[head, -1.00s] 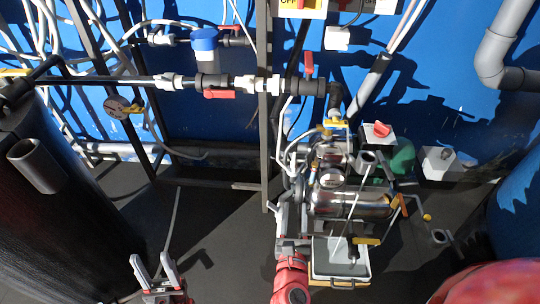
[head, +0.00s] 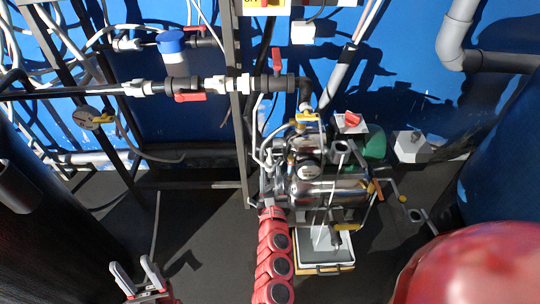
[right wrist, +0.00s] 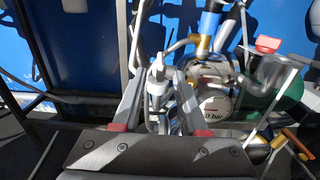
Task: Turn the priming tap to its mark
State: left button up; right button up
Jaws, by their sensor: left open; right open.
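The pump unit (head: 325,190), with a shiny steel tank, stands right of centre in the head view. A yellow-handled tap (head: 305,117) sits on top of it. I cannot tell which handle is the priming tap. My right gripper (head: 267,186) is at the left side of the unit, partly hidden among its pipes. In the right wrist view my right gripper (right wrist: 158,78) is open, with a grey fitting (right wrist: 157,85) showing between its fingers; contact is unclear. A dial marked "bar" (right wrist: 216,110) is just right of the fingers. My left gripper (head: 140,281) is open and empty at lower left.
A pipe with red-handled valves (head: 190,97) runs above the unit. A dark upright post (head: 238,130) stands close left of my right gripper. A dark tank (head: 40,240) fills the left edge.

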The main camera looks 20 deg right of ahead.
aim_at(270, 149)
jog(key=x, duration=0.7)
jog(key=shift+f, duration=0.1)
grip_shut()
